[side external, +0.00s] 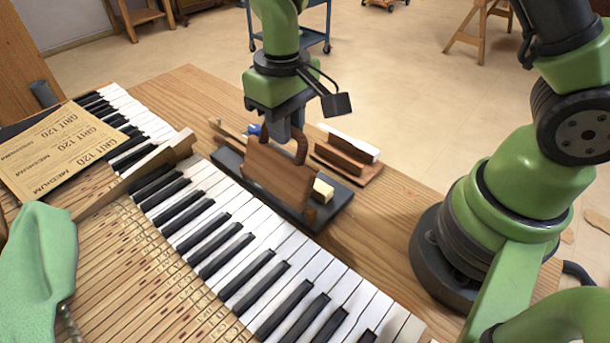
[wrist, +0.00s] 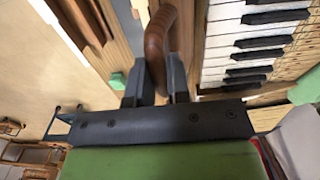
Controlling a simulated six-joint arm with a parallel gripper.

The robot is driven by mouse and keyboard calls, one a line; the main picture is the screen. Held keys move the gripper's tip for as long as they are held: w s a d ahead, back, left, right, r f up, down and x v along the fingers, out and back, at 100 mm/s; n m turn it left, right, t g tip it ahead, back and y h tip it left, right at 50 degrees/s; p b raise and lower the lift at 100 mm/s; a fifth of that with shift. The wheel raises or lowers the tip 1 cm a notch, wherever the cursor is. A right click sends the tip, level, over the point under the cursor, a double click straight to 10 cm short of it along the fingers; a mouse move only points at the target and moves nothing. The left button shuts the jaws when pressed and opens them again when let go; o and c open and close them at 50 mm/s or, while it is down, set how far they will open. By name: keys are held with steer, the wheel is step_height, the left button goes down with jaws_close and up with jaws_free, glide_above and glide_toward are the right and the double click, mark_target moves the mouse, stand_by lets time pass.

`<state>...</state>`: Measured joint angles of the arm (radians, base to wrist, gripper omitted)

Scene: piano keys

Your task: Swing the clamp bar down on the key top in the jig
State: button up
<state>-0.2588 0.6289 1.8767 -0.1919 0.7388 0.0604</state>
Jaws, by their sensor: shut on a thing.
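The jig is a dark base plate (side external: 228,160) on the bench beside the piano keys. A brown wooden clamp bar (side external: 280,180) stands on edge over it, its broad face toward the keyboard. A curved brown handle (side external: 301,150) is at the top of the bar; in the wrist view this handle (wrist: 157,45) runs up from between the fingers. My gripper (side external: 291,136) points down and is shut on the handle; the wrist view shows its fingers (wrist: 157,88) on either side. A small cream block (side external: 323,190) sits at the jig's near right end. I cannot make out the key top behind the bar.
A wooden rack (side external: 345,158) with a white strip stands just right of the jig. The keyboard (side external: 235,235) lies close on the left. Sandpaper sheets (side external: 60,150), a wooden strip (side external: 140,178) and a green cloth (side external: 38,265) lie farther left. Bench is bare at front right.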

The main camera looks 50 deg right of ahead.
steer(key=shift+d, duration=0.25)
steer(key=shift+d+f, duration=0.1)
steer(key=shift+d+f, duration=0.25)
steer(key=shift+d, duration=0.25)
steer(key=shift+d+f, duration=0.2)
steer(key=shift+d, duration=0.3)
steer(key=shift+d+f, duration=0.75)
steer(key=shift+d, duration=0.2)
steer(key=shift+f, duration=0.1)
